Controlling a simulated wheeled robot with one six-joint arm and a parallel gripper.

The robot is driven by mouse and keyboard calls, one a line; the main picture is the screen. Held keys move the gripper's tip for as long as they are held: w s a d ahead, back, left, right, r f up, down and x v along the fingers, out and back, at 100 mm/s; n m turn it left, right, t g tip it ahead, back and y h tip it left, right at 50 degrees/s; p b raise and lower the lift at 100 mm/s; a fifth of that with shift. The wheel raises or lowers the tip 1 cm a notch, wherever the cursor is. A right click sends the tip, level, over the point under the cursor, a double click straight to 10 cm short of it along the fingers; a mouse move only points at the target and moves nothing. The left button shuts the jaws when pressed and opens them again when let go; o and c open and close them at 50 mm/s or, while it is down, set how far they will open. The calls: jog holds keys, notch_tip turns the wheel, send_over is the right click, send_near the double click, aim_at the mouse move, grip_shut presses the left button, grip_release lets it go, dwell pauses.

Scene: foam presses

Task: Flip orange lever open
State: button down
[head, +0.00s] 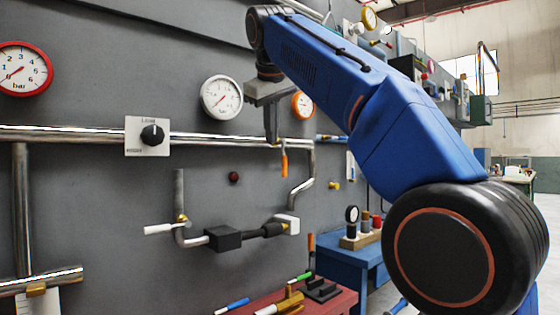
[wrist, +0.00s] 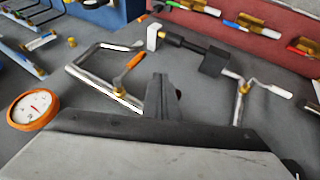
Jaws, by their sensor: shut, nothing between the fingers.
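The orange lever (head: 284,163) hangs down from the chrome pipe on the grey wall in the head view. In the wrist view the orange lever (wrist: 128,69) slants away from its brass valve (wrist: 119,91) on the pipe. My gripper (head: 272,139) is shut and empty, its fingers pointing down at the pipe just left of the lever. In the wrist view my gripper (wrist: 162,88) shows dark fingers to the right of the lever and valve. A small gap shows between fingers and lever there. Whether the fingers touch the pipe I cannot tell.
A white gauge (head: 222,97) and an orange-rimmed gauge (head: 303,105) flank my gripper. A black knob (head: 152,134) sits to the left. Below are a white-handled valve (head: 160,229) and a black fitting (head: 224,238). A blue bench (head: 345,268) stands lower right.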

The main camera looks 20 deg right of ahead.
aim_at(284, 160)
jog(key=shift+w+a+r, duration=0.1)
jog(key=shift+w+r, duration=0.05)
jog(key=shift+r, duration=0.25)
jog(key=w+d+f, duration=0.5)
jog(key=w+f, duration=0.2)
jog(key=f, duration=0.1)
jog(key=shift+w+d, duration=0.3)
jog(key=shift+w, duration=0.05)
